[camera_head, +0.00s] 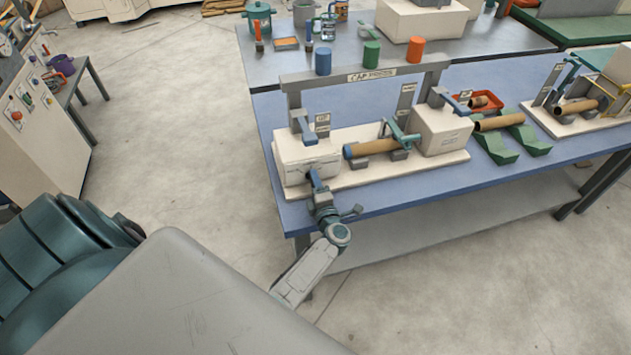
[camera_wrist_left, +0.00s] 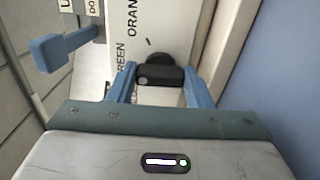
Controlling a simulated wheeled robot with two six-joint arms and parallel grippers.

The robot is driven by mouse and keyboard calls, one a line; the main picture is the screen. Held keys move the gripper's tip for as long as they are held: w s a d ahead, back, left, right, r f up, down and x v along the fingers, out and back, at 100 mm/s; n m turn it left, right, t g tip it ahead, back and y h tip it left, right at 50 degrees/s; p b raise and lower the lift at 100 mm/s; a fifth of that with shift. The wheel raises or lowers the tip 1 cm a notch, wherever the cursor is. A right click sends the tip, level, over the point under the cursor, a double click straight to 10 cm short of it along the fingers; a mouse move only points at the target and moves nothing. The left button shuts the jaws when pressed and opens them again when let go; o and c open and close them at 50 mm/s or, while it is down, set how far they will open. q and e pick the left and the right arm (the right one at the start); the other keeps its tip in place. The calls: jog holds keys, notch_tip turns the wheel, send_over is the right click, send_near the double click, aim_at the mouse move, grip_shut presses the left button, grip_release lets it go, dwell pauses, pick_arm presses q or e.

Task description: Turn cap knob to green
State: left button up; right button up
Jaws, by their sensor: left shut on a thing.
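The cap knob (camera_wrist_left: 160,76) is black with a bar-shaped grip, on the white face of a box in the left wrist view. The words "GREEN" and "ORAN", the latter cut off, are printed beside it. The bar lies about level in that view; I cannot tell which end is its pointer. The blue fingers of my left gripper (camera_wrist_left: 161,88) are on both sides of the bar, shut on it. In the head view my left gripper (camera_head: 317,181) is at the front of the white left box (camera_head: 295,160) of the cap station; the knob is hidden there. My right gripper is not in view.
The station's grey overhead bar carries a cap sign (camera_head: 372,75) and blue, green and orange cylinders. A brown tube (camera_head: 375,147) lies between its two boxes. A blue lever (camera_wrist_left: 65,48) stands near the knob. Green cradles (camera_head: 525,139) sit right; floor is clear in front.

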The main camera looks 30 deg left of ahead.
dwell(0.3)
pick_arm(q)
jog(key=o, duration=1)
jog(key=b+v, duration=0.3)
jog(key=v, duration=0.7)
jog(key=shift+s+d+b, duration=0.25)
jog(key=shift+b, duration=0.1)
